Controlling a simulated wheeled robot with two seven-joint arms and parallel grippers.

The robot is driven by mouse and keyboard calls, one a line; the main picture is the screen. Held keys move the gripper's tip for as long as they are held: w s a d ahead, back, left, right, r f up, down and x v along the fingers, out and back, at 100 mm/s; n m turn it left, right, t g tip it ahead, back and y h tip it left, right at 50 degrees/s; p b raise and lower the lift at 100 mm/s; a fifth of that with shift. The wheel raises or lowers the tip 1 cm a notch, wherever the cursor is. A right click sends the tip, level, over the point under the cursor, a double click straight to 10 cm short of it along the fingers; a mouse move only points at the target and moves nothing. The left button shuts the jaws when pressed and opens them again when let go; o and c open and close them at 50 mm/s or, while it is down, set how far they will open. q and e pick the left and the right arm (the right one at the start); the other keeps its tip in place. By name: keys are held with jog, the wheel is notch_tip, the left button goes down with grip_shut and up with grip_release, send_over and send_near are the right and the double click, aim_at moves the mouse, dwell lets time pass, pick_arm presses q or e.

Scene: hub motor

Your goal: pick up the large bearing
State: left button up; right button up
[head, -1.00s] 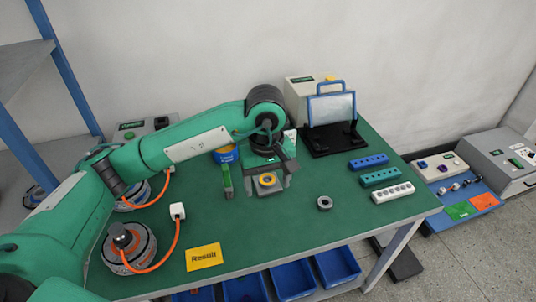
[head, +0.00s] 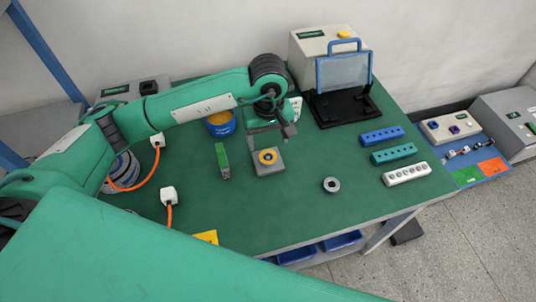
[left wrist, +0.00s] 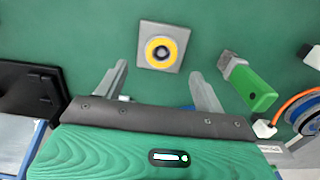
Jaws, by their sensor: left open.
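A grey ring with a dark hole (head: 331,185), which looks like a bearing, lies flat on the green table, right of my left gripper. A yellow ring with a dark centre (head: 268,157) sits on a square grey block (head: 269,169); it also shows in the left wrist view (left wrist: 161,52). I cannot tell for certain which ring is the large bearing. My left gripper (head: 270,135) is open and empty, just behind the block in the head view. In the left wrist view its two fingers (left wrist: 158,76) are spread, with the block beyond their tips. My right gripper is out of view.
A green-handled tool (head: 222,161) lies left of the block, with a blue tub (head: 221,125) behind it. Blue, green and white socket strips (head: 394,154) lie at the right. A framed stand (head: 345,90) is at the back. Table around the grey ring is clear.

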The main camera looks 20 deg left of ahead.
aim_at(268, 157)
pick_arm(q)
jog(key=shift+s+f, duration=0.1)
jog(key=shift+f, duration=0.35)
jog(key=shift+s+f+p, duration=0.15)
jog(key=shift+f+p, duration=0.4)
jog(key=shift+f, duration=0.35)
notch_tip(268, 157, down, 2)
jog(key=shift+f, duration=0.55)
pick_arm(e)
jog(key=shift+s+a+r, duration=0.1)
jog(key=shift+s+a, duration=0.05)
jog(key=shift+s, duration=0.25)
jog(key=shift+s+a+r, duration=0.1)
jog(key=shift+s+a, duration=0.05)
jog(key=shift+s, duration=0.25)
